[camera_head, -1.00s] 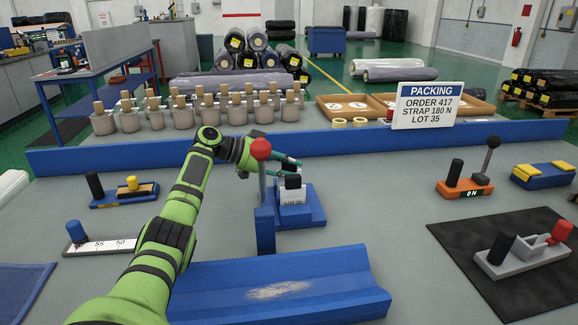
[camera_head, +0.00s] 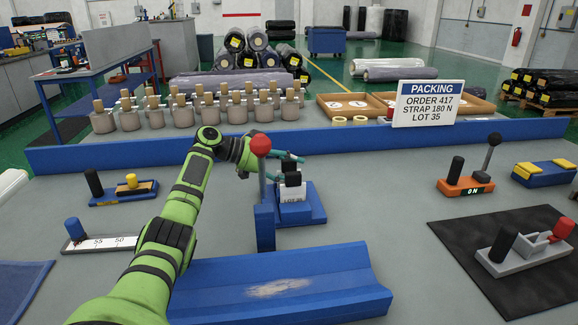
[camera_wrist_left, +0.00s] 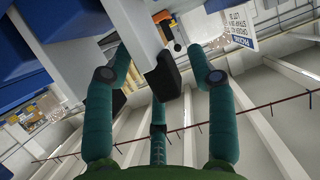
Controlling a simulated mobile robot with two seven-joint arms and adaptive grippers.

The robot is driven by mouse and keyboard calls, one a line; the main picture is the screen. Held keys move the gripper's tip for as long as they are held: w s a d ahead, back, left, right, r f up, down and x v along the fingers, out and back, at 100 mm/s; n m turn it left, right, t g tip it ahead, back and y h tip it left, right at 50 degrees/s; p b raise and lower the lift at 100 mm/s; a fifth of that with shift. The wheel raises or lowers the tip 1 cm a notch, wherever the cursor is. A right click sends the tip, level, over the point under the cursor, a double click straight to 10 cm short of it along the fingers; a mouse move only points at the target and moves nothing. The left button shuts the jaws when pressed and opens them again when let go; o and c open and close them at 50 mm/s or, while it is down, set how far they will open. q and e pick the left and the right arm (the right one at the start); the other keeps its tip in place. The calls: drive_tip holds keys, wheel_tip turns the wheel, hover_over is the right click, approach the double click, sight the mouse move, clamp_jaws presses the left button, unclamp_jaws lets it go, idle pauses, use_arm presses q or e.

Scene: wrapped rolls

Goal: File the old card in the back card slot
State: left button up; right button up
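A blue card stand (camera_head: 312,208) stands mid-table. A white card (camera_head: 293,194) marked with a LOT label sits upright in it, with a black grip (camera_head: 293,179) on top. A second black block (camera_head: 290,165) shows just behind that grip; its card is mostly hidden. My left gripper (camera_head: 292,158) is at the top of the stand, by the rear block. In the left wrist view its teal fingers (camera_wrist_left: 163,75) are apart, with a black block (camera_wrist_left: 168,80) between them and gaps on both sides. Which card is the old one I cannot tell. My right gripper is not in view.
A red-knobbed lever (camera_head: 261,147) on a blue post stands just left of the stand. A blue trough (camera_head: 280,288) lies in front. The PACKING sign (camera_head: 428,103) stands on a blue ledge behind. An orange switch base (camera_head: 465,187) is to the right, with bare table between.

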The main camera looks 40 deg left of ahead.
use_arm(q)
drive_tip(key=shift+s+a, duration=0.1)
drive_tip(key=shift+a, duration=0.05)
drive_tip(key=v, duration=1.1)
drive_tip(key=shift+s+a+r, duration=0.15)
drive_tip(key=shift+s+r, duration=0.05)
drive_tip(key=shift+s, duration=0.05)
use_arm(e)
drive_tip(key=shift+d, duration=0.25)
